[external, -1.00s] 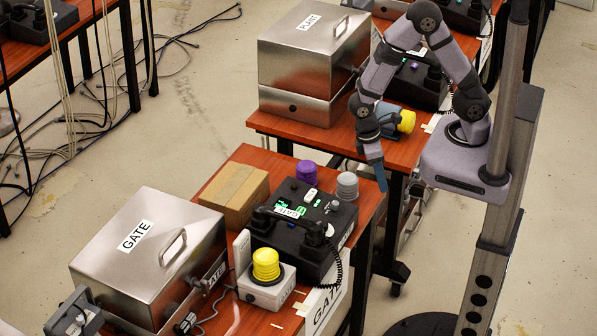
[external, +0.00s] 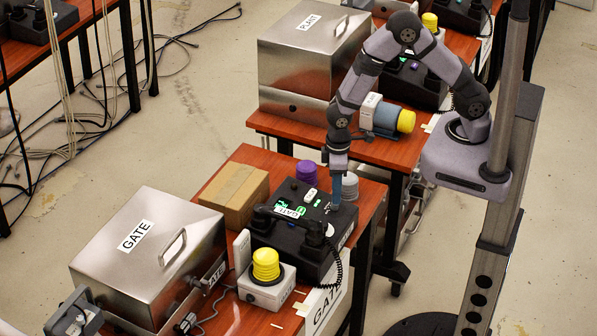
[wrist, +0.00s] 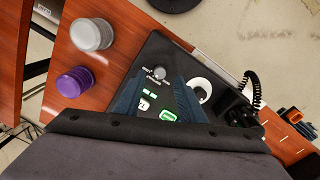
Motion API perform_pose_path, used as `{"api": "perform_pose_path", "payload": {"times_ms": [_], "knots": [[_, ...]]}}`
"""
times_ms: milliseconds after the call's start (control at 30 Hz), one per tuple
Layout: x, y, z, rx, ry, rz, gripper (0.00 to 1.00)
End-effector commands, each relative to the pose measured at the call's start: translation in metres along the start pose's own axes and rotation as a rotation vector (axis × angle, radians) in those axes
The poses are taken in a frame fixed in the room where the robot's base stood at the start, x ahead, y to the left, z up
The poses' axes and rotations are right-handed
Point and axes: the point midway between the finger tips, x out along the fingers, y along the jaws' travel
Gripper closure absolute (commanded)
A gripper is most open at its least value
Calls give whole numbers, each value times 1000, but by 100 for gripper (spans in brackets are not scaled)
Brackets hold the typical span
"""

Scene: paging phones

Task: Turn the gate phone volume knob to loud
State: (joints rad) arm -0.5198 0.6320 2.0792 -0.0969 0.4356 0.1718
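The gate phone is a black box (external: 290,240) with green-lit displays, a handset and a coiled cord, on the wooden table. Its knob (wrist: 158,73) is a small grey dial on the panel in the wrist view, with small white markings too fine to read. My gripper (external: 336,192) points down over the panel's right part in the external view. In the wrist view its blue fingers (wrist: 160,80) are apart, with the knob showing between and just beyond their tips. They look empty. Whether the fingertips touch the panel cannot be told.
A purple ribbed cap (wrist: 76,83) and a grey ribbed cap (wrist: 91,34) stand close beside the phone. A yellow-topped beacon box (external: 266,277), a cardboard box (external: 233,193) and a steel GATE case (external: 150,250) share the table. The coiled cord (wrist: 256,92) hangs at the phone's side.

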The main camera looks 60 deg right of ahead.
Motion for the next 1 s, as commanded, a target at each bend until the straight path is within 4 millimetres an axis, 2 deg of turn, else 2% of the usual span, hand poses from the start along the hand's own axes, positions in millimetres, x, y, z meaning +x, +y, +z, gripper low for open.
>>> {"api": "perform_pose_path", "payload": {"times_ms": [333,800,933,967,1000], "knots": [[34,0,0,1,-1,0,64],[41,0,0,1,0,-1,64],[41,0,0,1,0,0,95],[41,0,0,1,0,-1,100],[41,0,0,1,0,-1,100]]}}
